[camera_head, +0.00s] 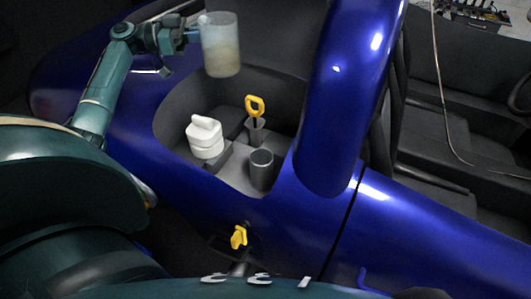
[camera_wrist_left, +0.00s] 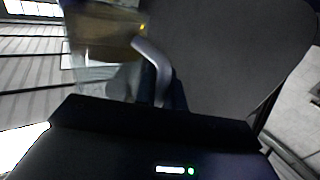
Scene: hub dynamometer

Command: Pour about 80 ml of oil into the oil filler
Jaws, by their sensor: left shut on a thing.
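My left gripper (camera_head: 194,32) is shut on a clear jug (camera_head: 221,45) by its handle side, above the rear left of the blue body's recess. The jug holds a pale yellowish liquid in its lower part and looks roughly upright. My right gripper is not in view.
A white capped reservoir (camera_head: 205,137) stands left of the tube, and a yellow ring-handled dipstick (camera_head: 255,106) stands behind it. A yellow knob (camera_head: 239,237) is on the blue body's near side. A tall blue arched part (camera_head: 338,90) rises right of the recess.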

